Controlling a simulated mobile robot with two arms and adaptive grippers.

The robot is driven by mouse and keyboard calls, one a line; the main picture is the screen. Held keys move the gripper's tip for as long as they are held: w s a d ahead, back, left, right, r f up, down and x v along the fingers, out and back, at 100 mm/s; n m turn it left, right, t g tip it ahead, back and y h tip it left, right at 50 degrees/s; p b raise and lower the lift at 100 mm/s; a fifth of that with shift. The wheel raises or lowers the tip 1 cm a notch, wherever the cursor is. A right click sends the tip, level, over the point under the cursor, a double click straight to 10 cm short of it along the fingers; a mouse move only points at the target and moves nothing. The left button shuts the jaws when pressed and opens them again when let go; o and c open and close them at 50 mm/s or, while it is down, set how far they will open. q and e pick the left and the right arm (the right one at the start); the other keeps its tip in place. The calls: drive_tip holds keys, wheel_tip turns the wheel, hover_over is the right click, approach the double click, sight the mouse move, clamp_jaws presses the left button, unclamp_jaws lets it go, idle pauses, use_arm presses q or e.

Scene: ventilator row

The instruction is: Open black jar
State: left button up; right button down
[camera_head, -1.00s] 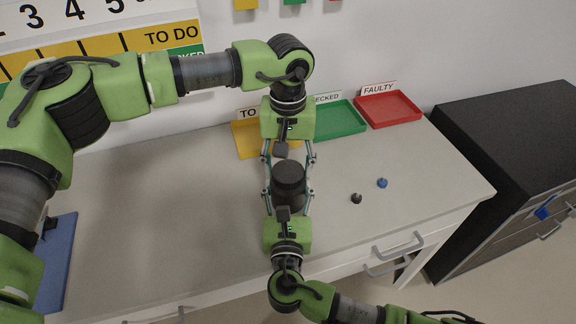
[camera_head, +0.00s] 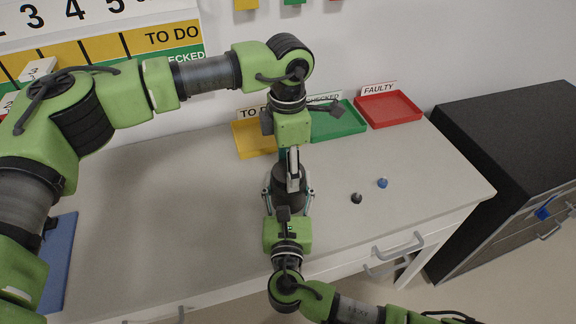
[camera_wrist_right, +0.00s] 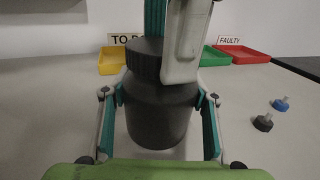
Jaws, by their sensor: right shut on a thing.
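The black jar (camera_head: 288,199) stands upright on the workbench, its dark body showing clearly in the right wrist view (camera_wrist_right: 158,112). Its ribbed black lid (camera_wrist_right: 143,58) is on top. My right gripper (camera_head: 287,193) is shut on the jar body from the front, with a finger on each side. My left gripper (camera_head: 291,168) comes down from above at the lid, turned so that one pale finger (camera_wrist_right: 187,42) stands in front of the lid and a teal part shows behind it. Whether these fingers press on the lid is hidden.
Yellow (camera_head: 250,139), green (camera_head: 345,122) and red (camera_head: 388,109) trays stand at the back by the wall. A small black piece (camera_head: 356,198) and a blue one (camera_head: 382,183) lie to the right. The left part of the workbench (camera_head: 170,220) is mostly clear.

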use_arm(q)
drive_tip(key=n, duration=1.1)
drive_tip(key=shift+n, duration=0.3)
drive_tip(key=n, duration=0.5)
drive_tip(key=shift+d+n, duration=0.1)
drive_tip(key=shift+n, duration=0.2)
drive_tip(key=n, duration=0.4)
drive_tip(key=shift+r, duration=0.2)
drive_tip(key=shift+r, duration=0.9)
drive_tip(key=shift+r, duration=0.1)
